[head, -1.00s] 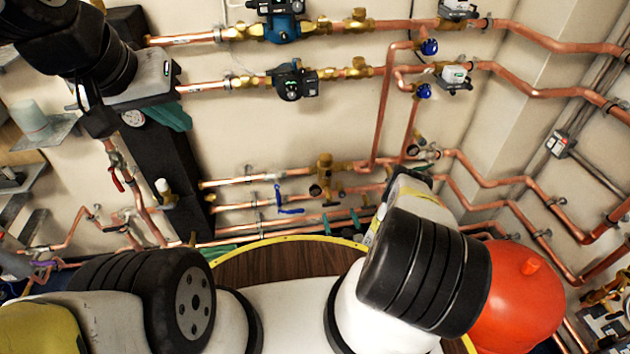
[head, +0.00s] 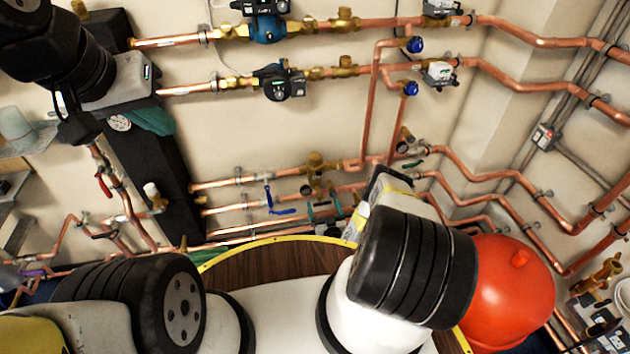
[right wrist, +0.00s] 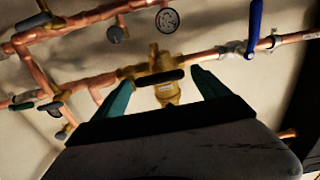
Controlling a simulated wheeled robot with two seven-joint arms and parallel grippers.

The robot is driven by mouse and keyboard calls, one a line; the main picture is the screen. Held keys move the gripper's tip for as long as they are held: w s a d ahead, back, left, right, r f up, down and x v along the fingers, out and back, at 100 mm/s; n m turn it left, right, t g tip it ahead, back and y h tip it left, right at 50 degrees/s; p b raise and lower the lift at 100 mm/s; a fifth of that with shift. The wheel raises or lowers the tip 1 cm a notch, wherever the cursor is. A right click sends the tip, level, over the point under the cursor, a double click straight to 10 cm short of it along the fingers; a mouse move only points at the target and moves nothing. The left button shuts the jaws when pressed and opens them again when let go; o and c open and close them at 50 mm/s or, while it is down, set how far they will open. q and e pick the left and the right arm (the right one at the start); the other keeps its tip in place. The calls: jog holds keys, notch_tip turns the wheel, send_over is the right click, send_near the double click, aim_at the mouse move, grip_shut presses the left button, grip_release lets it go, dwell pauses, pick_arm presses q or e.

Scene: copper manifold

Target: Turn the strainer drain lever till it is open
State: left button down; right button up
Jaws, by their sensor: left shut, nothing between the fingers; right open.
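The brass strainer (right wrist: 168,93) sits on a copper pipe in the middle of the right wrist view. A dark lever (right wrist: 160,78) lies across it, nearly level in the picture. My right gripper (right wrist: 160,88) is open. Its two teal fingers stand apart on either side of the strainer and lever; I cannot tell whether either touches. In the head view my right gripper (head: 325,208) is partly hidden by its own wrist, near the lower pipes. My left gripper (head: 152,121) is shut and empty at the left, away from the strainer.
A blue lever (right wrist: 255,27) on a nearby pipe also shows in the head view (head: 275,203). A round gauge (right wrist: 167,20) is beyond the strainer. A red vessel (head: 510,285) stands at the right. Copper pipes line the wall, with bare wall between the upper and lower runs.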

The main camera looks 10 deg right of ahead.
jog(key=c, duration=1.4)
jog(key=n, duration=0.4)
jog(key=shift+a+n, duration=0.2)
jog(key=shift+n, duration=0.2)
jog(key=n, duration=0.4)
jog(key=shift+a+n, duration=0.1)
jog(key=shift+n, duration=0.2)
jog(key=n, duration=0.4)
jog(key=shift+f+n, duration=0.15)
jog(key=shift+n, duration=0.15)
jog(key=shift+f+n, duration=0.1)
jog(key=shift+n, duration=1.9)
